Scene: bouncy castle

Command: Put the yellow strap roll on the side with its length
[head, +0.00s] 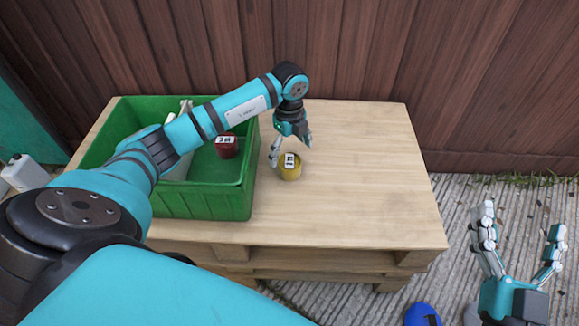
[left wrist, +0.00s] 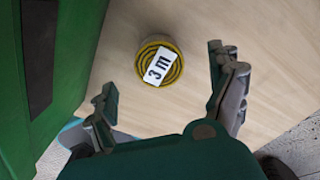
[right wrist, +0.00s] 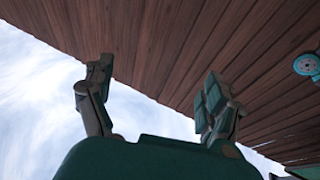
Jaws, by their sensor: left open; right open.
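The yellow strap roll (head: 290,172) sits on the wooden table just right of the green crate. A white label on its top reads "3 m" in the left wrist view (left wrist: 147,54). My left gripper (head: 290,150) is open above and just behind the roll, with its fingers apart and nothing between them; in the left wrist view its fingertips (left wrist: 160,72) stand either side of the lower part of the roll. My right gripper (head: 523,222) is open and empty, off the table at the right. The right wrist view shows its open fingers (right wrist: 155,75) against the fence and sky.
The green crate (head: 205,205) stands on the left of the wooden table (head: 360,190). A red roll (head: 228,150) with a white label and some pale items lie in it. The table's right half is clear. A blue object (head: 422,314) lies on the ground.

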